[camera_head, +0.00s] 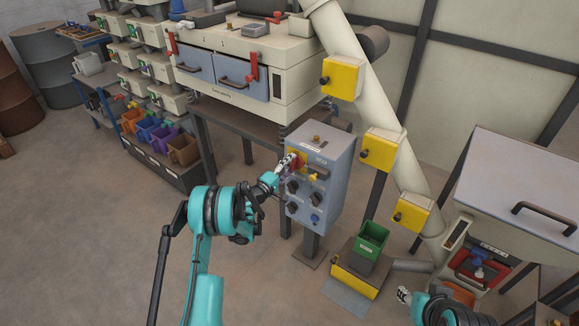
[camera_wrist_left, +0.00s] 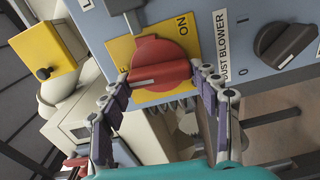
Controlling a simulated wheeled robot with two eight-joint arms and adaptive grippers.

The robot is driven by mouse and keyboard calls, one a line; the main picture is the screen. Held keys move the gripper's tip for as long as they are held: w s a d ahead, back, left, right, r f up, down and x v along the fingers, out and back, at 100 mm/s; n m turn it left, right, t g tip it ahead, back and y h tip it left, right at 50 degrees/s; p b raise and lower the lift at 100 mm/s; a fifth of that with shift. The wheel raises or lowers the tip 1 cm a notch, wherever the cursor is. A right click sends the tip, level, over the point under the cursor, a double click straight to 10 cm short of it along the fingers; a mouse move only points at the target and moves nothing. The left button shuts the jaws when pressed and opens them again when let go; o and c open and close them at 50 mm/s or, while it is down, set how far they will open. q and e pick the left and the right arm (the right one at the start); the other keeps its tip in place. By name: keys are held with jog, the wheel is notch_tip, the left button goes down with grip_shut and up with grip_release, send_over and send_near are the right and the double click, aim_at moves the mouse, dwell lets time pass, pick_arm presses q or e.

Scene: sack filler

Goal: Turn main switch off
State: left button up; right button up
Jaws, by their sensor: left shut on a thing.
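The main switch is a red rotary knob (camera_wrist_left: 158,62) on a yellow plate (camera_wrist_left: 184,30) with the word ON. Another word on the plate is mostly hidden behind the knob. A pale line marks the knob's raised grip. In the head view the red knob (camera_head: 299,164) is on the upper left of the grey control box (camera_head: 325,155). My left gripper (camera_head: 289,163) reaches it from the left. In the left wrist view its fingers (camera_wrist_left: 160,76) are on both sides of the knob, shut on it. My right gripper (camera_head: 403,295) is at the lower right; its jaw state is unclear.
A black dust blower knob (camera_wrist_left: 286,44) is beside the switch. Several more knobs are on the box. A pale chute (camera_head: 367,105) with yellow boxes stands to the right, with a green bin (camera_head: 371,241) below. The floor at left (camera_head: 90,230) is clear.

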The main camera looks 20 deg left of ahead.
pick_arm(q)
jog(key=shift+n, duration=0.6)
jog(key=o, duration=1.2)
jog(key=shift+c, duration=0.2)
jog(key=v, duration=1.2)
